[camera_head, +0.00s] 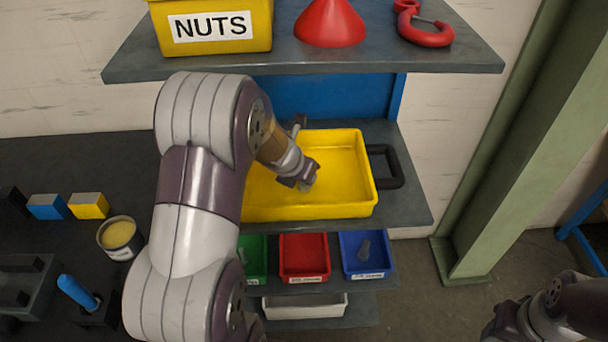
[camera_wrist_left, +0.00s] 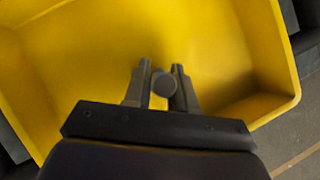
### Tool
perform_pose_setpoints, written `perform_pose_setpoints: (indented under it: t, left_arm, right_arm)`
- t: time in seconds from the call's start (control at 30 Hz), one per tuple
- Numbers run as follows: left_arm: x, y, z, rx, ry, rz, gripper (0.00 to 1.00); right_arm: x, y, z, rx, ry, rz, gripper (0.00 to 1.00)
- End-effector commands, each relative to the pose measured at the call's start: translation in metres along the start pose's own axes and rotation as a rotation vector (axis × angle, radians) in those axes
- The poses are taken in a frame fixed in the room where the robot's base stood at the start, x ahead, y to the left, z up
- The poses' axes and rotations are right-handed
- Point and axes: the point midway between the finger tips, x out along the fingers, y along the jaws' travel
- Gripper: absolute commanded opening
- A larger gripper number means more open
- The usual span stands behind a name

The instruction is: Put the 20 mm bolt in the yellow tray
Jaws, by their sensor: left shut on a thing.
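The yellow tray (camera_head: 340,160) stands on the middle shelf, and it fills most of the left wrist view (camera_wrist_left: 210,45). My left gripper (camera_head: 308,180) is over the inside of the tray, pointing down into it. In the left wrist view my left gripper (camera_wrist_left: 160,78) is shut on a grey bolt (camera_wrist_left: 164,83), whose round end shows between the fingers. The bolt's length and whether it touches the tray floor cannot be told. My right arm shows at the lower right of the head view; its fingers cannot be made out.
Below the tray are a green bin (camera_head: 252,262), a red bin (camera_head: 303,252) and a blue bin (camera_head: 350,245) with a grey bolt (camera_head: 365,250) in it. The upper shelf (camera_head: 300,62) overhangs behind, with a NUTS box (camera_head: 213,28). A black handle (camera_head: 392,165) is right of the tray.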

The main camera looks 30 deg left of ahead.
Motion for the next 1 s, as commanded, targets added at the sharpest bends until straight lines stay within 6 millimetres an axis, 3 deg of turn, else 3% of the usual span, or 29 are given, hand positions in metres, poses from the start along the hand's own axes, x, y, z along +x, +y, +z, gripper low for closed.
perform_pose_setpoints:
  t: [0.1, 0.13, 0.2, 0.43, 0.57, 0.8, 1.0]
  left_arm:
    - [0.004, 0.000, -0.002, 0.000, -0.001, 0.000, 0.00]
    - [0.003, 0.000, -0.002, 0.000, 0.000, 0.000, 0.35]
    - [0.002, 0.000, -0.002, 0.000, 0.000, 0.000, 0.51]
    - [0.002, 0.000, -0.002, 0.000, 0.000, 0.000, 0.51]
    - [-0.010, 0.000, 0.003, 0.001, -0.002, 0.001, 0.51]
    - [-0.075, 0.001, 0.004, 0.000, -0.002, 0.002, 0.51]
    - [-0.113, 0.000, 0.003, 0.000, -0.001, 0.001, 0.51]
  right_arm:
    - [0.004, 0.000, 0.001, 0.000, 0.000, 0.000, 0.43]
    - [0.003, 0.000, 0.000, 0.000, 0.000, 0.000, 0.43]
    - [0.003, 0.000, 0.000, 0.000, 0.000, 0.000, 0.43]
    - [0.002, 0.000, 0.000, 0.000, 0.000, 0.000, 0.43]
    - [-0.006, 0.000, -0.001, 0.000, 0.000, 0.000, 0.43]
    - [-0.034, 0.000, -0.004, 0.000, 0.000, 0.000, 0.43]
    - [-0.050, 0.000, -0.006, 0.000, 0.000, 0.000, 0.43]
